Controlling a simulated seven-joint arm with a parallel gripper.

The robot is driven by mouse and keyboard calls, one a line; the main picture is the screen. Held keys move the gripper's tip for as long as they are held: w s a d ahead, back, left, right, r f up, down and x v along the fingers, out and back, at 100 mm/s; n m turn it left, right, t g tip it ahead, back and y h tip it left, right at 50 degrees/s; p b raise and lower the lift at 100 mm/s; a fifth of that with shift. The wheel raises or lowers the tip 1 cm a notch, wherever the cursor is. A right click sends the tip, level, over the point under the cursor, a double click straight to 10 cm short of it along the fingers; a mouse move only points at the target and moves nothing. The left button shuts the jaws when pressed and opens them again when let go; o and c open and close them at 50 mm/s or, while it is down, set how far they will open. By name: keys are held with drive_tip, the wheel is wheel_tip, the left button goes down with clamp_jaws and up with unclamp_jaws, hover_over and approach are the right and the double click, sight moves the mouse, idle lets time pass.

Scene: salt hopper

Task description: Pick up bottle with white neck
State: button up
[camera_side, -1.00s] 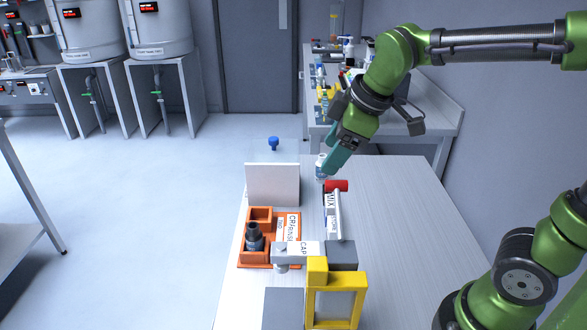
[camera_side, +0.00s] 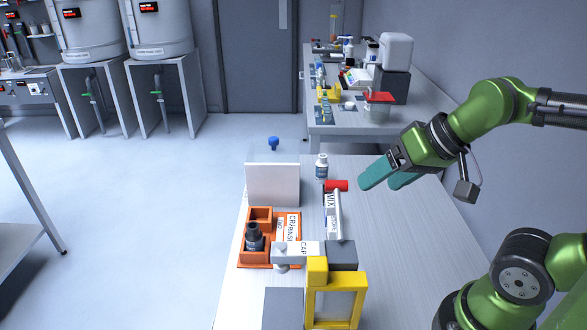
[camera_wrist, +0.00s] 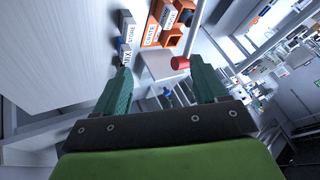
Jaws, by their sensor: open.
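The bottle with a white neck (camera_side: 321,167) stands upright near the far edge of the light table, behind the red cylinder (camera_side: 336,185). It has a dark label band. My gripper (camera_side: 374,184) is to the right of the bottle, apart from it, with teal fingers pointing left. In the wrist view the fingers (camera_wrist: 164,72) are spread with nothing between them. I cannot make out the bottle in the wrist view. A dark-necked bottle (camera_side: 254,237) stands in the orange holder (camera_side: 258,213).
A white upright panel (camera_side: 272,185) stands left of the bottle. The MIX block (camera_side: 332,215), a grey arm-like fixture (camera_side: 298,251) and a yellow frame (camera_side: 317,271) are nearer. The table's right side (camera_side: 410,240) is clear. A cluttered bench (camera_side: 345,128) stands behind.

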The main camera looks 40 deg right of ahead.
drive_tip(key=n+g+h, duration=0.1)
drive_tip(key=g+h, duration=0.2)
hover_over(322, 160)
drive_tip(key=s, duration=0.5)
wheel_tip(322, 160, down, 5)
drive_tip(key=shift+x, duration=8.3)
drive_tip(key=shift+a, duration=0.15)
drive_tip(key=c, duration=1.1)
drive_tip(key=shift+c, duration=0.5)
drive_tip(key=shift+r, duration=0.15)
